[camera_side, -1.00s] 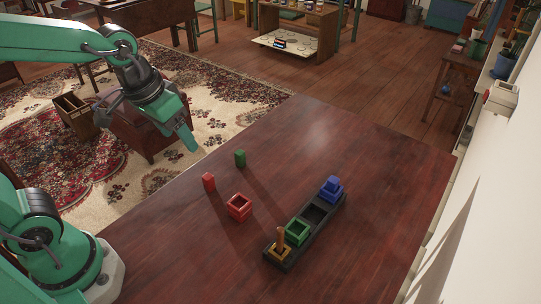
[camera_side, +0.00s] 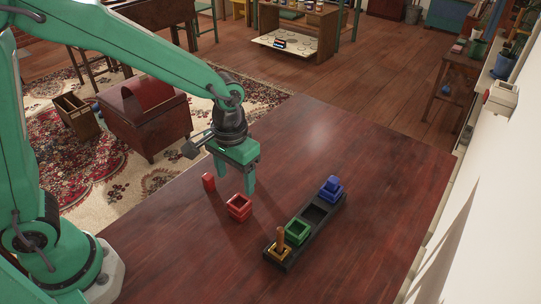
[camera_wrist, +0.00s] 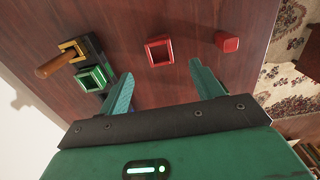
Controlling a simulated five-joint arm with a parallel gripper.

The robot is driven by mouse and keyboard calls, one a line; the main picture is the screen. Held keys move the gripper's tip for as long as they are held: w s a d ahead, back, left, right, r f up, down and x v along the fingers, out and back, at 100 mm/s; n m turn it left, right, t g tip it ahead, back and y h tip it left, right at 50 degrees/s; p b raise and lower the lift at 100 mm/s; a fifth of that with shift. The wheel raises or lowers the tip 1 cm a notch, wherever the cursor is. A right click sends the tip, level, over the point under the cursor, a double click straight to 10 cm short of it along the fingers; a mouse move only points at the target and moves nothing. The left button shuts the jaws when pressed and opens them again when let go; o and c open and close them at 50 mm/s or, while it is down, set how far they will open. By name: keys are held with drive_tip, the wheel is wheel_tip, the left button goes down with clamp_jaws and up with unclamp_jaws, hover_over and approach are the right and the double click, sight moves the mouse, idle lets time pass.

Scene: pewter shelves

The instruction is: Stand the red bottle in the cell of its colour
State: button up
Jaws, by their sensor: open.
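The red bottle (camera_side: 208,182) stands upright on the table, left of my gripper (camera_side: 235,177) in the side view. In the wrist view the red bottle (camera_wrist: 228,42) lies beyond the right fingertip. The red cell (camera_side: 239,214) is a square open box, apart from the rack, and looks empty. In the wrist view the red cell (camera_wrist: 160,64) shows ahead, between the fingertips of my gripper (camera_wrist: 161,71). My gripper is open and empty, pointing down above the table near the red cell.
A black rack (camera_side: 323,219) holds a yellow cell (camera_side: 271,254) with a brown bottle (camera_side: 281,237), an empty green cell (camera_side: 298,240), a bare dark slot and a blue cell (camera_side: 328,194) with a blue item. The table's right side is clear.

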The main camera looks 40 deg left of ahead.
sight(239, 208)
drive_tip(key=shift+f, duration=3.95)
drive_tip(key=shift+c, duration=0.4)
drive_tip(key=c, duration=1.1)
